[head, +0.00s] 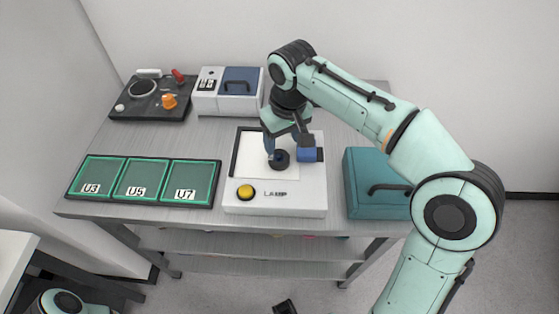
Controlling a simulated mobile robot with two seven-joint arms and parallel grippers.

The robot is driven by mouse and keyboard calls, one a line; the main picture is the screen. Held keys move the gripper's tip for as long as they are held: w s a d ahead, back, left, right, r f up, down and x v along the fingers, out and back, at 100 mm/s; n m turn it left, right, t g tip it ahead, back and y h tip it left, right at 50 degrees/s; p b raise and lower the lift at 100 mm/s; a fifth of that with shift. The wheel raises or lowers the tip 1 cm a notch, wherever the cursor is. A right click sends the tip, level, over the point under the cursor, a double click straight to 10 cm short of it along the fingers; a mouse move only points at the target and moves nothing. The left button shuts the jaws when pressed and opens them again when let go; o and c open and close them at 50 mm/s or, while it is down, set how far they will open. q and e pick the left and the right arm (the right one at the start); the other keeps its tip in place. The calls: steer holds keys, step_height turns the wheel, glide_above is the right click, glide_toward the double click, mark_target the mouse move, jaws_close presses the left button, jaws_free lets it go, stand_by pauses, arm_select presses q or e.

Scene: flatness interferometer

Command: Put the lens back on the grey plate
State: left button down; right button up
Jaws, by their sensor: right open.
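A small dark round piece with a dark-blue centre (279,159), which looks like the lens, lies on the white panel of the lamp box (275,203). My right gripper (287,149) is over the panel, pointing down, its fingers open around or just above this piece; I cannot tell whether they touch it. A dark grey plate (176,112) lies at the back left of the table, with a ring, an orange piece and a red piece on it. A dark part (285,307) at the bottom edge may be my left gripper; its jaws cannot be made out.
Green trays U3, U5 and U7 (141,203) lie front left. A white-and-blue box (208,103) stands behind; a teal case (362,208) stands right.

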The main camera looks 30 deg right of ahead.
mark_target(279, 156)
steer(key=f, duration=0.2)
steer(key=w+f, duration=0.1)
steer(key=f, duration=0.2)
steer(key=f+b, duration=0.1)
steer(key=f, duration=0.1)
steer(key=shift+w+a+f, duration=0.15)
steer(key=shift+f, duration=0.1)
steer(key=shift+r, duration=0.15)
steer(key=c, duration=0.8)
